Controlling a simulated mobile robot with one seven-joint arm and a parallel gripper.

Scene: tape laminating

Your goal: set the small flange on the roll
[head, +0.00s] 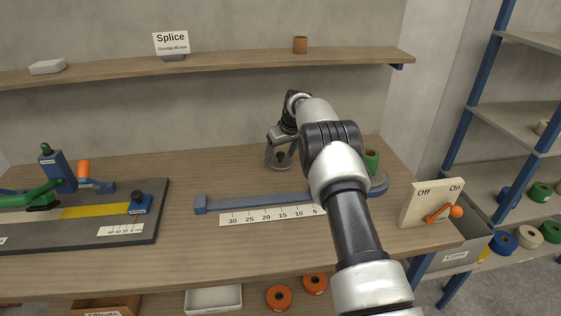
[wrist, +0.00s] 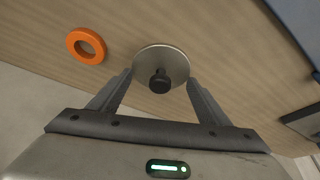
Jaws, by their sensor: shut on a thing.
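The small flange (wrist: 177,59) is a pale round disc with a black knob in its middle. In the wrist view it sits between the two fingers of my gripper (wrist: 159,79), which is shut on it. In the head view my gripper (head: 281,160) holds the flange above the back of the bench, behind the blue bar. An orange roll (wrist: 73,46) with an open centre lies flat on the wood in the wrist view, apart from the flange. I cannot make it out on the bench top in the head view. A green roll (head: 371,160) shows partly behind my arm.
A blue bar (head: 258,201) with a number scale (head: 265,215) lies along the bench. A splicing station (head: 110,231) stands at left, an Off/On switch box (head: 418,203) at right. A shelf (head: 230,65) runs above the back. Bare wood (head: 225,165) lies left of my gripper.

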